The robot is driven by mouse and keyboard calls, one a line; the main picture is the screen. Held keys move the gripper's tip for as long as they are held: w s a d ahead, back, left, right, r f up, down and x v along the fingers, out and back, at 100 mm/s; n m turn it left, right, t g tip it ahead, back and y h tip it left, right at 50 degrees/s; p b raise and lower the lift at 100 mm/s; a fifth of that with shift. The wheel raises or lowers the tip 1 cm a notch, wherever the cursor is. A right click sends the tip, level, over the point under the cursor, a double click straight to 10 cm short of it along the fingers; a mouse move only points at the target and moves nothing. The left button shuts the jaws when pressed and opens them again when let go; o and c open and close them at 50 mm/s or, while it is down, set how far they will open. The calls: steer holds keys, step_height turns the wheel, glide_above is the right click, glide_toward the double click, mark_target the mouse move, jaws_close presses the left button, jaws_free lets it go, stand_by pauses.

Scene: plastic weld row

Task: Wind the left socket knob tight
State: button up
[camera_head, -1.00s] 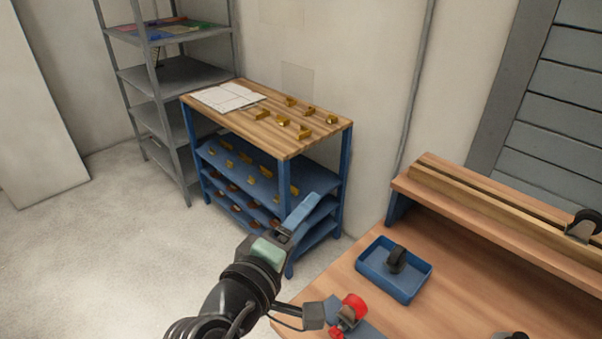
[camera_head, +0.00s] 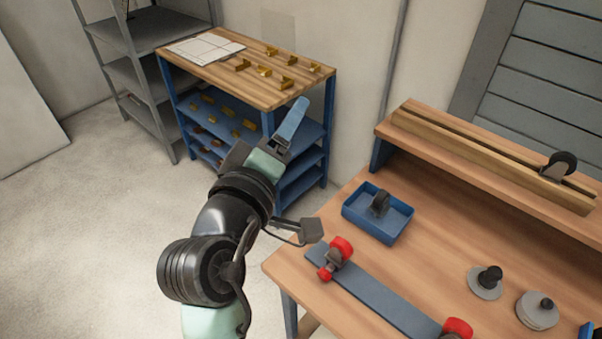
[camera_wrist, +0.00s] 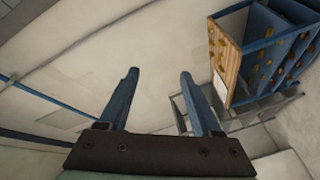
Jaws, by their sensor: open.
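Two black knobs on round grey discs stand on the workbench at the lower right of the head view. The left black knob (camera_head: 489,275) sits on a thinner disc; the right black knob (camera_head: 547,304) sits on a thicker, stacked disc. Which part is the left socket knob is not certain; the left one looks likeliest. My gripper (camera_head: 290,122) is raised in front of the blue shelf cart, well away from the knobs. In the wrist view my gripper (camera_wrist: 159,74) shows two blue fingers spread apart with nothing between them. The knobs are not in the wrist view.
A grey board with red wheels (camera_head: 385,299) lies along the bench front. A blue tray (camera_head: 361,223) holds a black wheel. A raised wooden ledge (camera_head: 440,153) bears a caster (camera_head: 560,167). The blue cart (camera_head: 168,90) carries brass brackets. Bench between tray and discs is clear.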

step_height(320, 180, down, 7)
steer(key=s+a+n+g, duration=0.1)
steer(key=n+g, duration=0.1)
steer(key=n, duration=0.1)
steer(key=n+g+h+p, duration=0.3)
steer(key=n+g+h, duration=0.1)
steer(key=n, duration=1.1)
glide_toward(322, 276)
steer(key=b+x, duration=0.1)
steer(key=x, duration=0.7)
steer(key=shift+w+d+f, duration=0.1)
steer(key=shift+w+d, duration=0.1)
steer(key=shift+w, duration=0.1)
jaws_close()
